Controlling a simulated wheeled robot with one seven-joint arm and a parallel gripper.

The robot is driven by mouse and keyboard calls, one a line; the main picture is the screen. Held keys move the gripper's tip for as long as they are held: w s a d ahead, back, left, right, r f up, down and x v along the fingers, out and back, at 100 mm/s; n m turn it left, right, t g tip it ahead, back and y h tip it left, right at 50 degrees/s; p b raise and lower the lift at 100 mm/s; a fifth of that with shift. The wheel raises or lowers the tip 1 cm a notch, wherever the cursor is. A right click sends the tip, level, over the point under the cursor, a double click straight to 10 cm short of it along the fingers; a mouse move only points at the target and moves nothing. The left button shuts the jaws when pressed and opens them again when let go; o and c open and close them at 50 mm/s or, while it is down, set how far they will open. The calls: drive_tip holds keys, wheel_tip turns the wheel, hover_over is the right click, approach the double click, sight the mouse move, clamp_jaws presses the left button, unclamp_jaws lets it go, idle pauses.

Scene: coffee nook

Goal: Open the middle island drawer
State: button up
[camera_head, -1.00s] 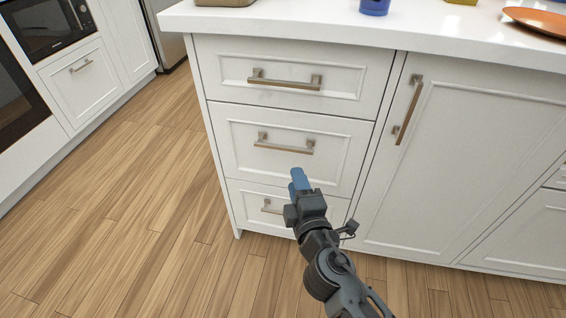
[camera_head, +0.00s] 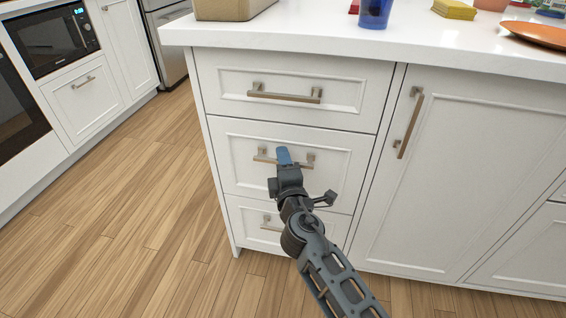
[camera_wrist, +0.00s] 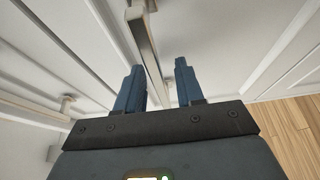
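The middle island drawer (camera_head: 235,180) is a white panel, shut flush with the cabinet front. Its metal bar handle (camera_head: 308,160) is partly covered by my gripper in the head view. My gripper (camera_head: 284,156) is in front of that handle, near its middle. In the wrist view my gripper (camera_wrist: 158,82) is open, with two blue fingers apart. The bar handle (camera_wrist: 147,48) runs through the gap between the fingers. I cannot tell whether either finger touches it.
The shut top drawer (camera_head: 290,75) and its handle (camera_head: 285,96) are above. The bottom drawer handle (camera_head: 268,223) is below, partly behind my arm. A cabinet door (camera_head: 460,180) is to the right. The white countertop (camera_head: 300,38) overhangs above. Wooden floor (camera_head: 120,215) is open to the left.

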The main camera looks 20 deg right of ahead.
clamp_jaws()
idle(0.3)
idle(0.3)
